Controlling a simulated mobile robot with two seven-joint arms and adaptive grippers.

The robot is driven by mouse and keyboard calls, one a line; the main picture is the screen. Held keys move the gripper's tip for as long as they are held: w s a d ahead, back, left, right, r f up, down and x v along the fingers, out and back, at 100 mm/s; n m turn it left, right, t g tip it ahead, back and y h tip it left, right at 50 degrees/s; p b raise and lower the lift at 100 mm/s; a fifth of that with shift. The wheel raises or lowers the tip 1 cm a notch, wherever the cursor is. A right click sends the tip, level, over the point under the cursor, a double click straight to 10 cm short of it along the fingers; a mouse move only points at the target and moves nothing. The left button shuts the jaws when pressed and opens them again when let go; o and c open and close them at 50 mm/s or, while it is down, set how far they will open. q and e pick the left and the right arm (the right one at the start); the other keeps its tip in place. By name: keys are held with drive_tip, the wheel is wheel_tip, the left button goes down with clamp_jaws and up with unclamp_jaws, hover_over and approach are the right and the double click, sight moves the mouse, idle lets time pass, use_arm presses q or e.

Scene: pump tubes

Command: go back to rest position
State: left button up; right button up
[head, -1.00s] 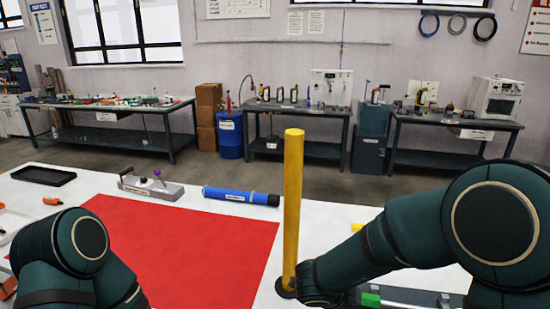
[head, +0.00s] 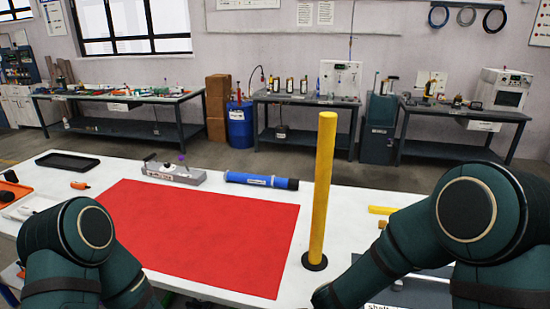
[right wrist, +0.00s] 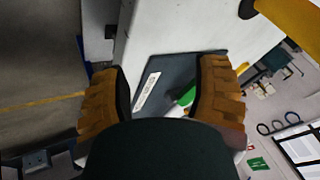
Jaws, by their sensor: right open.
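My right gripper (right wrist: 162,92) shows in the right wrist view with its two brown fingers spread wide and nothing between them. Beyond the fingers is a grey panel (right wrist: 183,68) with a white label, and a green object (right wrist: 187,97) partly behind the right finger. In the head view my right arm is bent at the right, and its gripper is out of view below. My left arm is folded at the lower left, and its gripper is not in view.
A yellow post (head: 323,195) stands upright on a black base. Left of it are a red mat (head: 205,230), a blue tube (head: 258,180) lying behind the mat, a grey fixture (head: 173,174) and a black tray (head: 67,162). The white table (head: 360,200) has clear room behind the post.

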drive_tip(key=s+a+f+n+g+y, duration=0.2)
drive_tip(key=s+a+f+n+y, duration=0.1)
drive_tip(key=s+f+n, duration=0.3)
drive_tip(key=s+a+f+n+g+y, duration=0.2)
drive_tip(key=s+a+f+n+y, duration=0.2)
drive_tip(key=s, duration=0.5)
wheel_tip(320, 180, down, 3)
drive_tip(key=n, duration=0.3)
drive_tip(key=shift+s+r+g+y, duration=0.15)
drive_tip(key=shift+s+g+y, duration=0.15)
drive_tip(key=shift+s, duration=0.1)
